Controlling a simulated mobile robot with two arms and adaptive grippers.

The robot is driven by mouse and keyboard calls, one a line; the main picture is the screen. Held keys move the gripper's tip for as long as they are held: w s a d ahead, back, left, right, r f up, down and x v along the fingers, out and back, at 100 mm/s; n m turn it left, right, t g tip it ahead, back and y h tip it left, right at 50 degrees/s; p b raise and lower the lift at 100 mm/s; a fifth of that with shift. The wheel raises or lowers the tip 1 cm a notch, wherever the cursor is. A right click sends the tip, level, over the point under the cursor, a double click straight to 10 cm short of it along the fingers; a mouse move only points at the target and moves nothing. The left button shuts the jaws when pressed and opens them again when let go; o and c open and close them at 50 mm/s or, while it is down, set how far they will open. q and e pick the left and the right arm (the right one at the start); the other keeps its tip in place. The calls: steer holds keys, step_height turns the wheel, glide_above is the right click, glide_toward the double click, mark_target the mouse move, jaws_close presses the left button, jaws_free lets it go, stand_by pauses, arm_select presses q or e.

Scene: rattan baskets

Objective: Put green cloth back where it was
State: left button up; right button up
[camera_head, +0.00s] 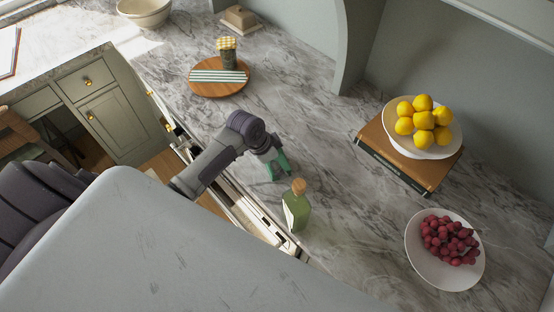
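A green-and-white striped cloth (218,76) lies flat on a round wooden board (216,92) at the back of the marble counter. My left gripper (279,168) is low over the counter, right of the drawer edge and just behind a green bottle. Green material shows at its fingertips; I cannot tell whether this is a cloth or part of the fingers. Whether the fingers are open or shut is unclear. My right gripper is not in view.
The corked green bottle (297,208) stands close to my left gripper. A jar (227,52) is on the board. A lemon bowl (444,148) on a book (378,160) and a grape plate (423,265) are at right. The counter's middle is clear.

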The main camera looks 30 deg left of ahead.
arm_select(q)
steer(key=o, duration=0.6)
steer(key=shift+f, duration=0.1)
steer(key=shift+o, duration=0.8)
steer(key=b+v, duration=0.3)
steer(key=v, duration=0.9)
